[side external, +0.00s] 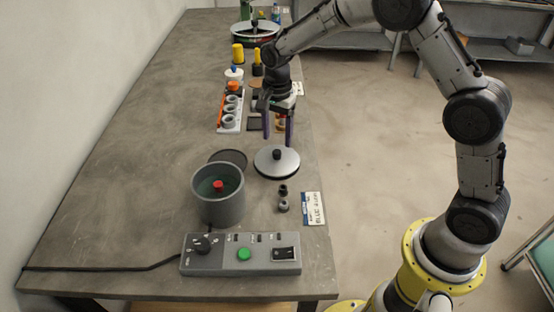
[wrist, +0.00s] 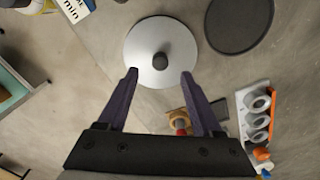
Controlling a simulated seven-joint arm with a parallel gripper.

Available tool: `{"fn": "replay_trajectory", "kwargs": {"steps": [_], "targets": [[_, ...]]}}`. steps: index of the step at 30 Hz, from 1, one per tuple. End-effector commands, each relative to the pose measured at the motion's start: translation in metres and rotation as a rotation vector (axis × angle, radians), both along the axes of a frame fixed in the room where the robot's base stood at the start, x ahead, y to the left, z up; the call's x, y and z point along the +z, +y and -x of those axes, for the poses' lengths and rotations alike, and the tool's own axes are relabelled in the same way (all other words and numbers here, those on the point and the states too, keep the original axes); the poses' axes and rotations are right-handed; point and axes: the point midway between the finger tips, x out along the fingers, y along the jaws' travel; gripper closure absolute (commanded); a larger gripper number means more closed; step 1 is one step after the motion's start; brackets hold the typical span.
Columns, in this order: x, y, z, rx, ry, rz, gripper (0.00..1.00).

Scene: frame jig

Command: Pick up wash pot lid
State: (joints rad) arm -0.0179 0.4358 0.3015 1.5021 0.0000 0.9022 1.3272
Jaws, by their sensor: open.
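The wash pot lid (side external: 277,163) is a round silver disc with a black knob, lying flat on the grey table. In the wrist view the lid (wrist: 143,68) is at the top centre, with its knob (wrist: 160,61) a little ahead of the fingertips. My gripper (side external: 278,143) is open and empty above the lid, with its fingers pointing down. In the wrist view my gripper (wrist: 158,73) has its two dark fingers spread, one to each side of the knob's line. The grey wash pot (side external: 218,200) stands to the lid's lower left with a red-topped item inside.
A dark round disc (wrist: 239,22) lies beside the lid. A control box (side external: 241,254) with a green button is at the near end. A white rack (side external: 230,113) with grey rings stands farther back. Small dark parts (side external: 282,198) and a label card (side external: 313,208) lie near the right edge.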

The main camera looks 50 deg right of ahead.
Motion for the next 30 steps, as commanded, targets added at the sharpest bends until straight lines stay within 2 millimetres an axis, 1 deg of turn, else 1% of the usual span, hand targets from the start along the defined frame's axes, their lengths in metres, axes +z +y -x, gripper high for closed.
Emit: {"fn": "replay_trajectory", "kwargs": {"steps": [4,9,12,15,21,23,24,26,30], "targets": [[-0.014,0.0,0.001,0.0,0.003,0.0,0.33],[-0.039,0.001,0.001,0.0,0.003,0.0,0.33],[-0.049,0.001,0.001,0.0,0.002,0.0,0.33],[-0.053,0.001,0.001,0.0,0.001,0.0,0.33],[-0.052,0.001,0.0,0.0,0.001,0.0,0.33],[-0.052,0.001,0.0,0.0,0.0,0.0,0.44],[-0.052,0.001,0.0,0.0,0.0,0.0,0.51],[-0.052,0.001,0.0,0.0,0.0,0.0,0.62],[-0.052,0.001,0.0,0.0,0.0,0.0,0.87]]}}
